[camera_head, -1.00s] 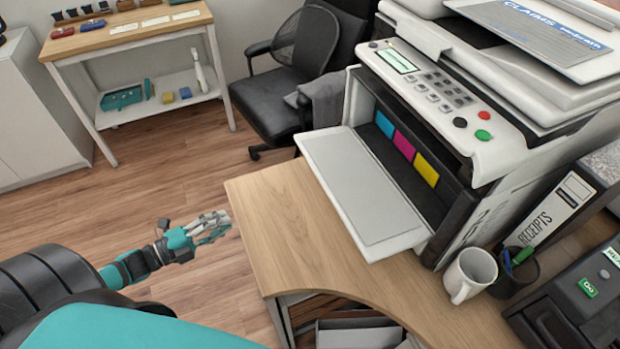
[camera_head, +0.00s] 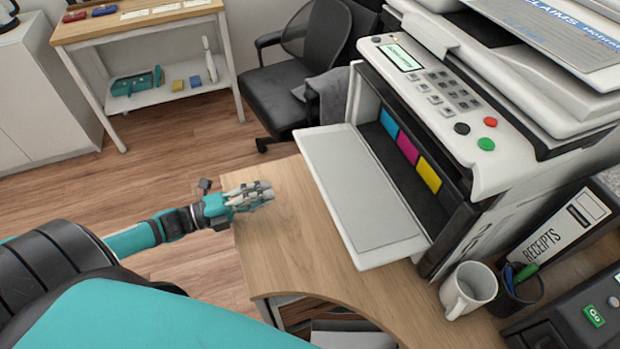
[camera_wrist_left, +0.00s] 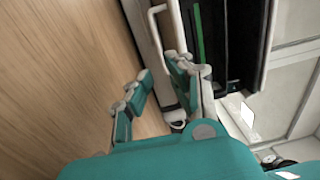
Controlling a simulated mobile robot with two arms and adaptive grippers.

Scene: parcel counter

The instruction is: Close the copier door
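The copier (camera_head: 490,90) stands on the wooden counter. Its door (camera_head: 360,190) is a white and grey panel folded down and open, lying nearly flat in front of the dark opening with the blue, magenta and yellow cartridges (camera_head: 409,149). My left gripper (camera_head: 268,190) is over the counter's left edge, left of the door and apart from it in the head view. In the left wrist view its fingers (camera_wrist_left: 158,68) are spread and nothing is between them. A white edge with a handle (camera_wrist_left: 154,22) shows just beyond them. My right gripper is not in view.
A white mug (camera_head: 468,289) and a pen cup (camera_head: 518,290) stand right of the door's near end. A receipts binder (camera_head: 560,225) is behind them. The counter (camera_head: 285,255) left of the door is clear. An office chair (camera_head: 290,85) stands behind.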

